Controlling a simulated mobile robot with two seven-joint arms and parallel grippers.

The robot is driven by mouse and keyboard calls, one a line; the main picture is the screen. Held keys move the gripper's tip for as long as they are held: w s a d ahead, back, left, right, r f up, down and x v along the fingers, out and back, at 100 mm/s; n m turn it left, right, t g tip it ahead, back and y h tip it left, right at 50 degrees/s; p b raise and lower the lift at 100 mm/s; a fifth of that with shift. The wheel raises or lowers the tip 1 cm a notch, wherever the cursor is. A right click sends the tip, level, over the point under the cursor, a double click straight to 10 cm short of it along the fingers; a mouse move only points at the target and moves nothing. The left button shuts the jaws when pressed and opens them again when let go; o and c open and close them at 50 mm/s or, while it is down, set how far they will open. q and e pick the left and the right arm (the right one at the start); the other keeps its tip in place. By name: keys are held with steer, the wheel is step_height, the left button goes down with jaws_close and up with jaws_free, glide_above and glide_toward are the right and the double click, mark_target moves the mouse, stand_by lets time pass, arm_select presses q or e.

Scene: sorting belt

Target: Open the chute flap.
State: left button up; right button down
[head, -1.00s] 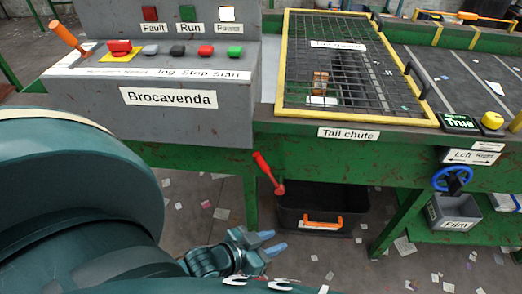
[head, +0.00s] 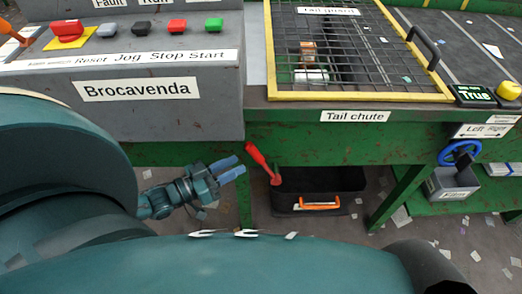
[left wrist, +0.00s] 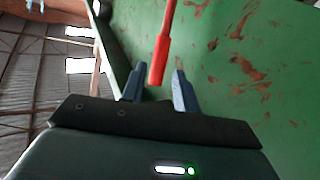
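A red lever (head: 263,164) hangs at the front of the green frame below the "Tail chute" label (head: 355,116), tilted with its upper end to the left. I cannot see the flap itself. My left gripper (head: 229,170) is left of the lever, fingers pointing right towards it, apart from it in the head view. In the left wrist view the red lever (left wrist: 161,52) reaches down into the space between the tips of my open left gripper (left wrist: 154,88); no contact is clear. My right gripper is not in view.
A black bin (head: 338,184) with an orange handle stands under the frame. A grey control panel (head: 140,115) with coloured buttons is above and left. A blue handwheel (head: 458,154) and a grey "Film" box (head: 450,186) are at the right. Paper scraps litter the floor.

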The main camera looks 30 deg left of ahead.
arm_select(q)
steer(key=x, duration=0.9)
steer(key=shift+w, duration=0.1)
steer(key=shift+c, duration=0.3)
jaws_close()
